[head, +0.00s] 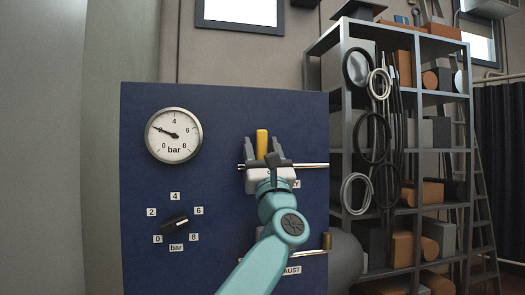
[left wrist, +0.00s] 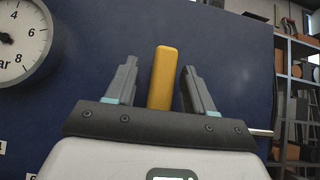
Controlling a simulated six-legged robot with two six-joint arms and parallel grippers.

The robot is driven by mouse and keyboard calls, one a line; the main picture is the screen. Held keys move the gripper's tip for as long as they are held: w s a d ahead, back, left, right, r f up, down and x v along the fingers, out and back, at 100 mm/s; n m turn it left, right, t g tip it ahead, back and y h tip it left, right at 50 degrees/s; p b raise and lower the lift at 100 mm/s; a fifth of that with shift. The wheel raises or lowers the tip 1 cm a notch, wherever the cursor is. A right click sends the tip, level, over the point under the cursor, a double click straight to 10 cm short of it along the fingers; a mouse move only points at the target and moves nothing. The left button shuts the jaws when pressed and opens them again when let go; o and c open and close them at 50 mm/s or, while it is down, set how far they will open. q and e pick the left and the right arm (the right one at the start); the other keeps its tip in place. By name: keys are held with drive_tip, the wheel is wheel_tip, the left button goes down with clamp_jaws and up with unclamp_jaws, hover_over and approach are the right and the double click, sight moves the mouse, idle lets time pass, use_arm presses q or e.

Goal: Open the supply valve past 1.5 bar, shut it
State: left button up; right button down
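The yellow supply valve lever (head: 262,143) stands upright on the blue panel, across a horizontal pipe (head: 313,165). My left gripper (head: 263,152) is at this lever. In the left wrist view, the open fingers of my left gripper (left wrist: 160,85) stand either side of the yellow lever (left wrist: 164,75), with gaps on both sides. The gauge (head: 174,135) has its needle pointing up and left, near where 2 bar lies; its 2 mark is hard to see. The gauge (left wrist: 20,38) is partly cut off in the wrist view. My right gripper is not in view.
A black dial knob (head: 174,224) with marks from 0 to 8 bar sits below the gauge. A brass-coloured exhaust handle (head: 326,241) is at the panel's lower right, its label partly hidden by my arm. Shelves (head: 345,120) with boxes and hoses stand right of the panel.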

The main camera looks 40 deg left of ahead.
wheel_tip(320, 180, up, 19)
drive_tip(key=p, duration=1.8)
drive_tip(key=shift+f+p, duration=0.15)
drive_tip(key=shift+p, duration=0.2)
